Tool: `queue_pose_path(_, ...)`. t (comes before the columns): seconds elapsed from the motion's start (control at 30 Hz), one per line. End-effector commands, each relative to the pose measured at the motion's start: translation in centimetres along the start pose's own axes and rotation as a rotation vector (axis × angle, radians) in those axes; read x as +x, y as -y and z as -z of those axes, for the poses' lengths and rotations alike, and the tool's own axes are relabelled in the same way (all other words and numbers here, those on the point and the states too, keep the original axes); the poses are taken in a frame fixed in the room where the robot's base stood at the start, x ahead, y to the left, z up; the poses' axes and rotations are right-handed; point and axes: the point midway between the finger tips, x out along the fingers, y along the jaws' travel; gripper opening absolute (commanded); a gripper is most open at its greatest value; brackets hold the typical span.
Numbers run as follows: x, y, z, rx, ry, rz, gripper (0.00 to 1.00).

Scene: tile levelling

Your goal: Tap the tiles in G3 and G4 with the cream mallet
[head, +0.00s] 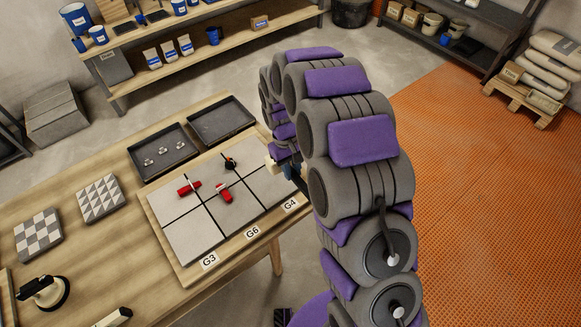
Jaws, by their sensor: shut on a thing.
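A grey tile panel (180,229) lies on the wooden table, split by dark joints into several tiles. Labels G3 (209,261), G6 (252,232) and G4 (290,205) run along its front edge, left to right. My arm reaches over the panel's right end. My gripper (291,169) is partly hidden by my arm and is shut on a cream thing, apparently the cream mallet (272,164). It is over or beside the G4 column; I cannot tell whether it touches a tile. The G3 column is clear of my gripper.
Two red pieces (189,188) (223,194) and a small black piece (230,163) sit at the joints. Behind are a dark tray with small clips (139,174) and an empty tray (249,119). Patterned tile blocks (38,236) (101,198) and a suction cup (45,294) lie left.

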Motion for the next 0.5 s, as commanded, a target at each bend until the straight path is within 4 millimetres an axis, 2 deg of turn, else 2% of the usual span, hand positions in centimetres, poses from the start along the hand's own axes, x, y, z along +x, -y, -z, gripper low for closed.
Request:
queue_pose_path(0.03, 0.3, 1.1, 0.1, -0.047, 0.004, -0.01, 0.0)
queue_pose_path(0.13, 1.0, 1.9, 0.2, -0.1, 0.008, -0.019, 0.0)
queue_pose_path(0.37, 2.2, 1.3, 0.2, -0.113, 0.005, -0.012, 0.0)
queue_pose_path(0.5, 3.6, 1.0, 0.4, -0.113, 0.002, -0.009, 0.0)
